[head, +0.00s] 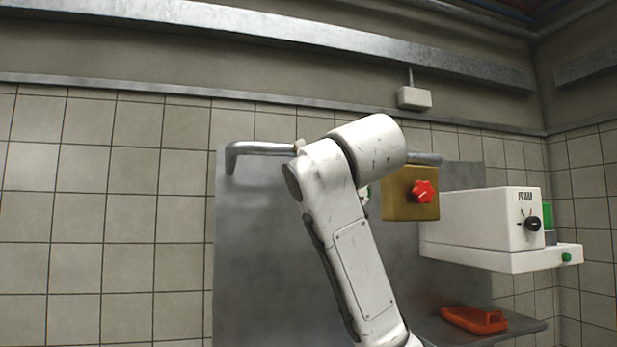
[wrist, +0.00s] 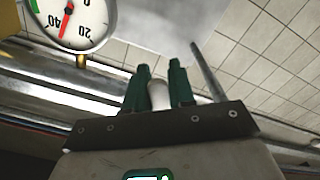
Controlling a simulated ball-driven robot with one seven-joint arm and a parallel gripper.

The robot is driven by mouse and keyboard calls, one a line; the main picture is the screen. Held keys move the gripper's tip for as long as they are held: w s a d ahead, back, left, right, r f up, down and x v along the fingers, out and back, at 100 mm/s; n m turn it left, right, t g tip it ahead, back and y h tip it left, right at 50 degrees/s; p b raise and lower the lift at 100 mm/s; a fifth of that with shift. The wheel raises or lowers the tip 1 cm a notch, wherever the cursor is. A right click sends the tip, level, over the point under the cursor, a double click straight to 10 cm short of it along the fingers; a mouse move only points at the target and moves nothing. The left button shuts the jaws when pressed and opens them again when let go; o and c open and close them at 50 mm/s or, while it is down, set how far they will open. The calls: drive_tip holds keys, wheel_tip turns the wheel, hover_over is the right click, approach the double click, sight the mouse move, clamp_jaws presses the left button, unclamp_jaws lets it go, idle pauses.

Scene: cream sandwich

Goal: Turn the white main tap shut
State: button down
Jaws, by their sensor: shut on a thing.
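In the wrist view my gripper (wrist: 159,70) has two green fingers shut on a rounded white piece (wrist: 158,97), which looks like the white main tap's handle. Only its end shows between the fingers; the tap's body and the handle's full angle are hidden. In the head view my white arm stands in front of the metal pipe (head: 262,149) and hides my gripper and the tap. The pipe also runs across the wrist view (wrist: 75,84), close beyond the fingers.
A round gauge (wrist: 78,18) sits by the pipe in the wrist view. In the head view, right of my arm, are a brass box (head: 400,205) with a red knob (head: 422,192) and a white machine (head: 475,217). An orange tray (head: 470,318) lies on a shelf below.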

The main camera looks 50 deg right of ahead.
drive_tip(key=shift+s+d+r+n, duration=0.1)
drive_tip(key=shift+r+n, duration=0.05)
drive_tip(key=shift+n, duration=0.25)
drive_tip(key=c, duration=1)
unclamp_jaws()
drive_tip(key=shift+c, duration=0.2)
